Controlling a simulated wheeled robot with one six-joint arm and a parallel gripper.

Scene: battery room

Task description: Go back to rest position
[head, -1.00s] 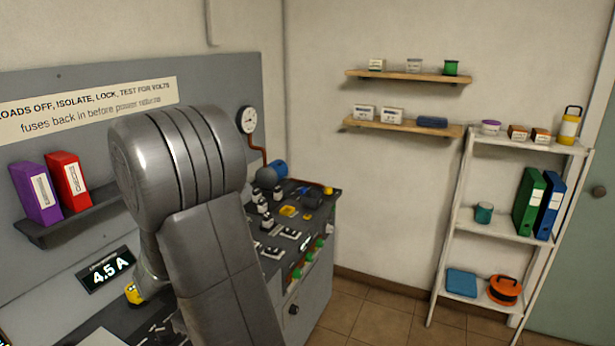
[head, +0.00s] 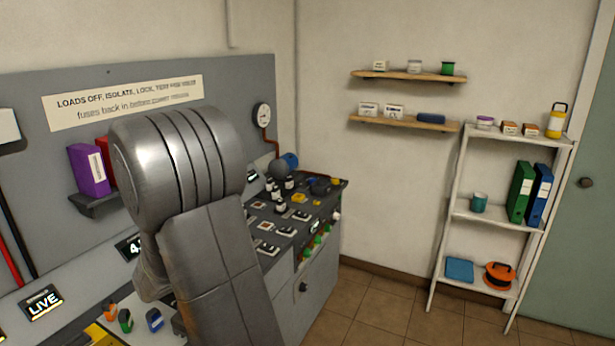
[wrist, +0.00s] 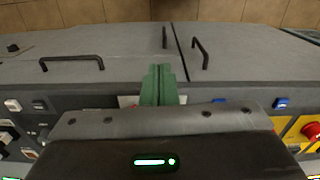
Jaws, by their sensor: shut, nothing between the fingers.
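My gripper (wrist: 159,80) shows in the wrist view as two green fingers closed together with nothing between them. It points over the front of a grey cabinet (wrist: 100,50) with black handles. In the head view my arm's large grey links stand in front of the bench and hide the gripper.
The control bench (head: 285,225) carries switches and knobs close to my arm. A wall panel with a purple binder (head: 89,170) stands behind. A white ladder shelf (head: 510,218) is at the right. Tiled floor (head: 385,315) lies open between bench and shelf.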

